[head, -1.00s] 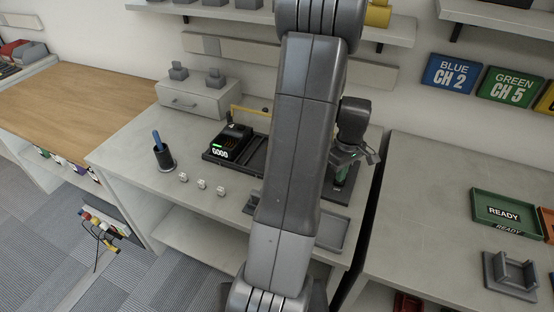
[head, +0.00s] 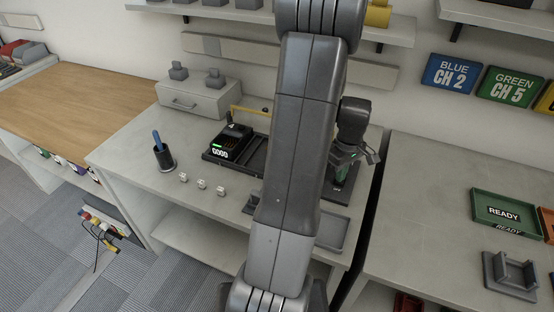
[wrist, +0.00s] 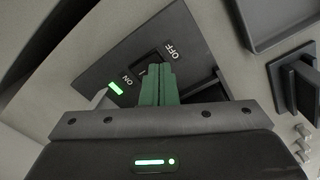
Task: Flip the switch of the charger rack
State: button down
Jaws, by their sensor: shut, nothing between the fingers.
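The dark switch panel (wrist: 93,72) of the charger rack shows in the wrist view, with OFF and ON lettering and a lit green light (wrist: 116,88) beside ON. The black switch (wrist: 146,66) between the words is partly hidden behind my fingertips. My gripper (wrist: 160,70) has green fingers, shut together with nothing between them, right at the switch. I cannot tell whether they touch it. In the head view my gripper (head: 343,167) is over the dark base right of my arm, which hides part of the rack.
A black device reading GOOD (head: 231,143) sits in a dark tray left of my arm. A pen cup (head: 164,158) and several small white pieces (head: 202,184) stand on the bench. A green READY tray (head: 506,212) and a grey holder (head: 511,276) are on the right bench.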

jog(key=shift+f+b, duration=0.7)
jog(key=shift+f, duration=0.25)
dwell(0.4)
jog(key=shift+r+p, duration=2.55)
jog(key=shift+r, duration=1.05)
jog(key=shift+f, duration=0.15)
notch_tip(320, 180, down, 7)
jog(key=b, duration=0.5)
jog(key=shift+r, duration=0.3)
